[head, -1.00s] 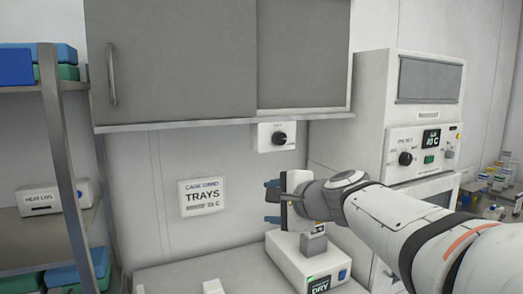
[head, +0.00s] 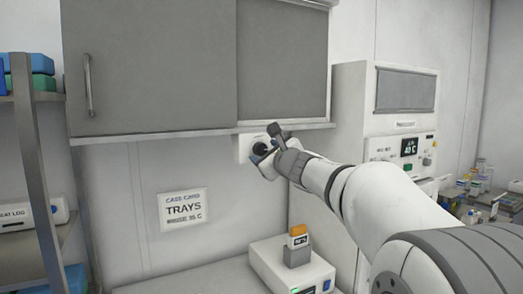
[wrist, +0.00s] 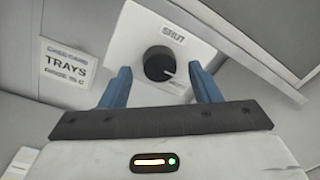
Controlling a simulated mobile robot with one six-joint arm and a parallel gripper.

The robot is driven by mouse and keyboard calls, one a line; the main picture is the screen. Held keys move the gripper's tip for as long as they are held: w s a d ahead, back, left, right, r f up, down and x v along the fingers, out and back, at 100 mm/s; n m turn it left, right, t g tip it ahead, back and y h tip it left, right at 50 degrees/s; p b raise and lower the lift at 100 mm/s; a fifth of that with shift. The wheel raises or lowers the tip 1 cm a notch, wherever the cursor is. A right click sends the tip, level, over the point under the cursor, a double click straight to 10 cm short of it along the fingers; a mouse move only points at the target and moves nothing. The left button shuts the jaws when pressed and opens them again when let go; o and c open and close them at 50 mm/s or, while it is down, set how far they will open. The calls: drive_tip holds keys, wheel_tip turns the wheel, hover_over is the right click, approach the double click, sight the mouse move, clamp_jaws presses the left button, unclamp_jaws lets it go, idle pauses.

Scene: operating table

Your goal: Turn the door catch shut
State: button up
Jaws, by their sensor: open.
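The door catch is a black round knob (wrist: 159,63) on a white plate (wrist: 195,52) marked "SHUT" in the wrist view. A pale pointer line on the knob points to the lower right, away from the word. In the head view the knob (head: 260,149) sits under the wall cabinet, partly hidden by my gripper (head: 265,150). My gripper in the wrist view (wrist: 163,82) is open. Its two blue fingers stand on either side of the knob, apart from it as seen there. I cannot tell how deep the fingertips reach.
The grey-doored cabinet (head: 150,65) hangs just above the plate. A sign reading "TRAYS" (head: 183,209) is on the wall to the left. A white device with an orange-topped card (head: 298,240) stands on the counter below. A control unit (head: 400,150) is at right.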

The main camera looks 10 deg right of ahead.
drive_tip(key=shift+w+a, duration=0.1)
drive_tip(key=shift+w, duration=0.35)
drive_tip(key=shift+c, duration=0.4)
drive_tip(key=c, duration=0.9)
